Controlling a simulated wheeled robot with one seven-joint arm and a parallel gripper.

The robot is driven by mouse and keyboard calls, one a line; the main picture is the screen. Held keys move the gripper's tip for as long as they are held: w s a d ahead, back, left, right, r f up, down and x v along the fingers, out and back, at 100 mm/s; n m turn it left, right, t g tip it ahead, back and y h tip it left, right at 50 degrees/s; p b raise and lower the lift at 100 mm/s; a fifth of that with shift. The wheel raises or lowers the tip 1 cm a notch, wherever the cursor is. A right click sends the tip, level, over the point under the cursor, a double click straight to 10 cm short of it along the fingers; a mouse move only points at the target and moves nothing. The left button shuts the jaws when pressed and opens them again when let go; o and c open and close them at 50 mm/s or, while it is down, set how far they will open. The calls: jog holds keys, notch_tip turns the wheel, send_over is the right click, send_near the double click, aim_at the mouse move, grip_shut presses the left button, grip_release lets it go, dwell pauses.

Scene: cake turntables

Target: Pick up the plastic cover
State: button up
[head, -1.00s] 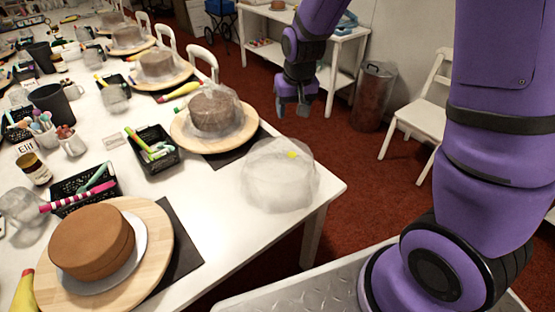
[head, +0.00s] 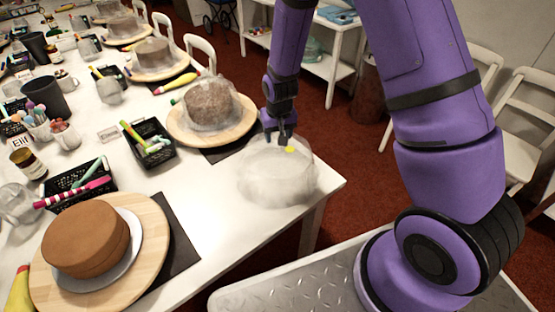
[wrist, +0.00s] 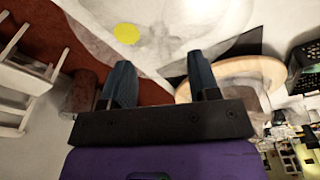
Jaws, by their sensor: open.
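The plastic cover (head: 272,178) is a clear, cloudy dome with a yellow spot on top. It sits near the table's right corner in the head view. In the wrist view the cover (wrist: 165,40) fills the upper middle, with its yellow spot left of centre. My gripper (head: 283,140) is at the far side of the cover's top, close to the yellow spot. In the wrist view my gripper (wrist: 158,75) has its two fingers spread apart with nothing between them. Whether the fingertips touch the cover, I cannot tell.
A bare brown cake on a wooden turntable (head: 155,270) stands at the front left. A covered cake on another turntable (head: 240,127) stands just behind the cover. Black baskets (head: 162,160) of coloured tools are to the left. White table (head: 215,215) between is clear.

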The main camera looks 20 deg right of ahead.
aim_at(278, 160)
jog(key=shift+w+f, duration=0.15)
jog(key=shift+f, duration=1.15)
jog(key=shift+w+f, duration=0.1)
jog(key=shift+f, duration=1.2)
grip_shut()
